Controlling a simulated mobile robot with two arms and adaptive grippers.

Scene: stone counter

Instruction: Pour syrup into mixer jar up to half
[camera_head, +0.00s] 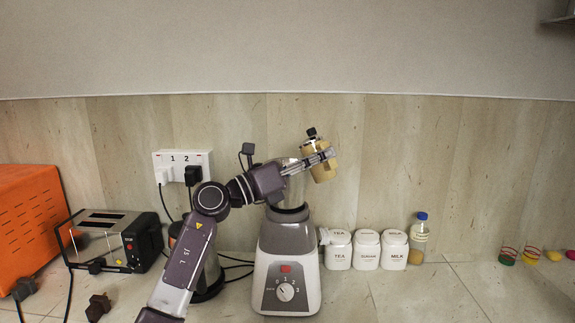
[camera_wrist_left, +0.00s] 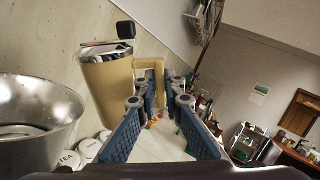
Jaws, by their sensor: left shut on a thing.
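My left gripper (camera_head: 326,155) is shut on the handle of a tan-yellow syrup jug (camera_head: 322,171) with a dark knob on top. The jug is held in the air, slightly tilted, above and right of the mixer base (camera_head: 288,262). In the left wrist view, the jug (camera_wrist_left: 106,92) is beyond the blue finger pads (camera_wrist_left: 160,125), its handle between them. A steel, open-topped vessel (camera_wrist_left: 40,110), seemingly the mixer jar, is at left, apart from the jug. In the head view my arm hides most of the jar. Its contents cannot be seen. My right gripper is not in view.
Right of the mixer stand white canisters (camera_head: 366,250) and a blue-capped bottle (camera_head: 419,237). At left are a toaster (camera_head: 110,240) and an orange box (camera_head: 30,222). Cables run from a wall socket (camera_head: 182,160). Small coloured jars (camera_head: 530,255) stand far right. The front right counter is clear.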

